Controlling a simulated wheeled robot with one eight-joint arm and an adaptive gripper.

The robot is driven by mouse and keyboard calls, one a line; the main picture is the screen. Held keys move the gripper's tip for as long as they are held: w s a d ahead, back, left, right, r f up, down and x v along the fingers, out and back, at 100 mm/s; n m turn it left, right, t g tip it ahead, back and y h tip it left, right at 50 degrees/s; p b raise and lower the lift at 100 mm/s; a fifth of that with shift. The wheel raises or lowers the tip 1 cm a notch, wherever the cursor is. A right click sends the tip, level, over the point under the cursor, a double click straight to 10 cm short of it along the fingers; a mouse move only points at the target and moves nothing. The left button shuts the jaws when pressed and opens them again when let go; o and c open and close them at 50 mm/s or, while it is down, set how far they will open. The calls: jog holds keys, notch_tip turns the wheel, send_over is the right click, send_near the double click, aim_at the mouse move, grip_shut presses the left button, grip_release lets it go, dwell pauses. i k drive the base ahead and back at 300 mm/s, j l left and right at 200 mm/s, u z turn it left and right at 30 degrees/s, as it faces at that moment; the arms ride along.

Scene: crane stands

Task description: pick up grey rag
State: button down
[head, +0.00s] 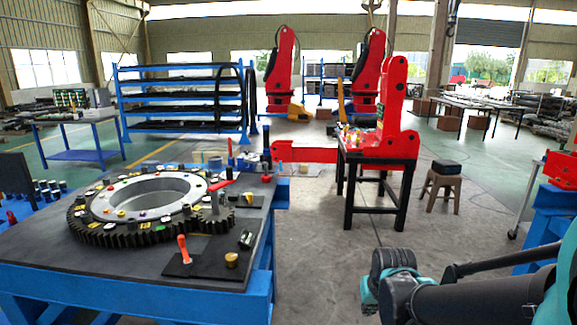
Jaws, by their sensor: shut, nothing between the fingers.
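I cannot make out a grey rag for certain in the head view. A dark, folded-looking block (447,167) lies on a small brown stool (441,187) right of centre; I cannot tell whether it is cloth. Part of my own teal and dark grey arm fills the lower right corner. My gripper's fingers do not show.
A blue workbench (130,279) at left front bears a big toothed ring (100,231) with small parts. A black-legged table (376,184) with red crane parts stands mid-floor. A blue stand (543,217) is at right. Open grey floor (325,254) lies between.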

aim_at(150, 163)
jog(key=u, duration=1.25)
jog(key=z, duration=0.7)
jog(key=i+l+z, duration=0.1)
jog(key=z, duration=0.4)
jog(key=i+l+z, duration=0.15)
jog(key=z, duration=0.35)
jog(key=i+l+z, duration=0.1)
jog(key=z, duration=0.35)
jog(key=i+j+u, duration=0.15)
jog(key=i+u, duration=0.25)
jog(key=i, duration=0.55)
jog(key=i+l+u, duration=0.2)
jog(key=i+u, duration=0.2)
jog(key=i, duration=0.55)
jog(key=i+u, duration=0.1)
jog(key=i, duration=0.55)
jog(key=i+u, duration=0.15)
jog(key=i, duration=0.45)
jog(key=i+l+u, duration=0.1)
jog(key=i, duration=0.55)
jog(key=i+j+u, duration=0.15)
jog(key=i+u, duration=0.15)
jog(key=i, duration=0.4)
jog(key=i+u, duration=0.3)
jog(key=i, duration=0.35)
jog(key=i+l+u, duration=0.3)
jog(key=i, duration=0.35)
